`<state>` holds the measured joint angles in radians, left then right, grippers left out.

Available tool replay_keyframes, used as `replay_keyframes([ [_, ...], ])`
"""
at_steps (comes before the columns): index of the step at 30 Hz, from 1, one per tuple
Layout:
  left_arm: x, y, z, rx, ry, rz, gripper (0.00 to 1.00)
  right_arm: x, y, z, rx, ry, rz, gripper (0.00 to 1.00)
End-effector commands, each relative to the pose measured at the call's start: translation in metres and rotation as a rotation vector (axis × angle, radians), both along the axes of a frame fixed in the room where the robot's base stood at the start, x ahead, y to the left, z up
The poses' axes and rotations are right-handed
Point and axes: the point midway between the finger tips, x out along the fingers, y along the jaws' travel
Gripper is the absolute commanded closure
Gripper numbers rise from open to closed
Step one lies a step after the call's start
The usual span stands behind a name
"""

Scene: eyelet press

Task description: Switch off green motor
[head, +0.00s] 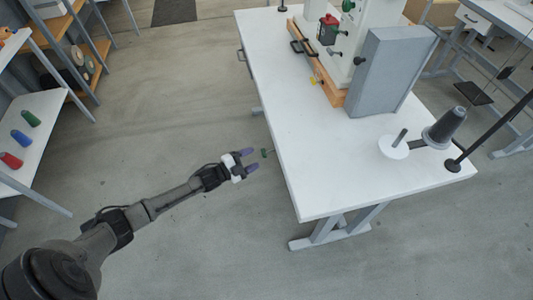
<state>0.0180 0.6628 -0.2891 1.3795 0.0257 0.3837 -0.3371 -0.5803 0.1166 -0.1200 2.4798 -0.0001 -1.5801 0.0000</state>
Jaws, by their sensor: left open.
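My left gripper (252,160) has purple fingers that are spread apart with nothing between them. It is beside the long left edge of the white table (300,170). The press (365,30) stands at the far part of the table. I cannot tell which part is the green motor. My right gripper is out of view.
A grey panel (390,70) stands at the press's near side. A thread cone (444,127), a white disc with a peg (393,148) and a black pole base (453,165) are at the table's right. Left shelves hold coloured cones (21,138). Floor left of the table is clear.

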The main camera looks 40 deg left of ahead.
Motion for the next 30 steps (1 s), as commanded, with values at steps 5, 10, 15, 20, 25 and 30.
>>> replay_keyframes([
  [5, 0.030, -0.011, -0.002, 0.000, -0.001, 0.000, 0.44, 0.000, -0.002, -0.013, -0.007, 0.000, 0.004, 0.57],
  [10, 0.049, -0.017, -0.001, 0.000, -0.001, 0.001, 0.44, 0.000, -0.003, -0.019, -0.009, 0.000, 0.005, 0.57],
  [15, 0.060, -0.021, -0.001, 0.000, 0.001, 0.001, 0.44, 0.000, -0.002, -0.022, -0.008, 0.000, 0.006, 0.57],
  [20, 0.063, -0.022, 0.000, 0.001, 0.002, 0.001, 0.44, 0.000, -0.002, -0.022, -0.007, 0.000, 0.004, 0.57],
  [25, 0.063, -0.022, 0.000, 0.000, 0.002, 0.001, 0.44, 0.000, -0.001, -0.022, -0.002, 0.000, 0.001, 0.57],
  [30, 0.063, -0.022, 0.000, 0.000, 0.002, 0.000, 0.53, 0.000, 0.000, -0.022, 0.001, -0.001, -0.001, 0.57],
])
